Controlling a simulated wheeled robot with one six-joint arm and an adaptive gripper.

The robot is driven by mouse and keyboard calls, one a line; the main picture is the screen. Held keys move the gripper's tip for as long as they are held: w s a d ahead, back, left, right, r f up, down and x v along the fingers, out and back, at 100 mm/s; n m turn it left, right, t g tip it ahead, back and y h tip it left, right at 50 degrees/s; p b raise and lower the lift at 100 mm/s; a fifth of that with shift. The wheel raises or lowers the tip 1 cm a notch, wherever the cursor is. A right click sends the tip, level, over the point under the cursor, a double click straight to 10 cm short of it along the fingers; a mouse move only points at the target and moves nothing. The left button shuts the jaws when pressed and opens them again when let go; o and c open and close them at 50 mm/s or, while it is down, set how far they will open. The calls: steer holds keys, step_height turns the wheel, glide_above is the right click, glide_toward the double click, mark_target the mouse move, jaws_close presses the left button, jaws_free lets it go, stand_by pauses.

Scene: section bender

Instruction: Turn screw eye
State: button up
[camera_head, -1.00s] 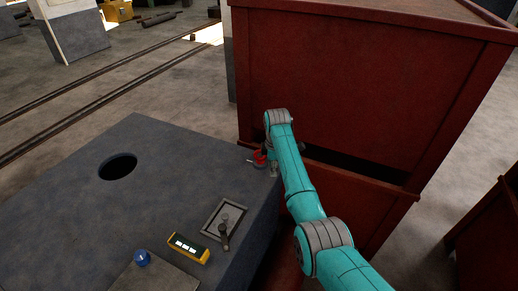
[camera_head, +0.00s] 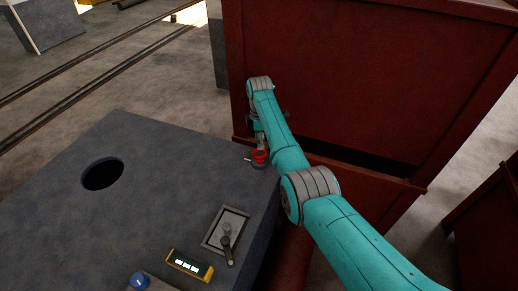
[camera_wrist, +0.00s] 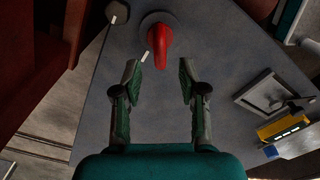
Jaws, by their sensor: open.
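A red curved piece (camera_head: 260,157), which looks like the screw eye, stands near the far right edge of the grey block (camera_head: 150,180). In the wrist view the red piece (camera_wrist: 160,42) sits on a round grey base, at top centre. My gripper (camera_wrist: 159,70) is open and empty, with its two fingers apart, pointing at the red piece. The red piece lies just beyond the fingertips, roughly centred between them; I cannot tell how high the fingers are above it. In the head view my arm partly hides the gripper beside the red piece.
A large red cabinet (camera_head: 330,80) stands close behind the block. On the block are a lever on a square plate (camera_head: 226,230), a yellow display box (camera_head: 189,265), a blue button (camera_head: 139,281) and a round hole (camera_head: 102,174). The block's middle is clear.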

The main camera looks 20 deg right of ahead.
mark_target(260, 154)
steer(key=shift+f, duration=2.6)
steer(key=shift+c, duration=0.3)
jaws_close()
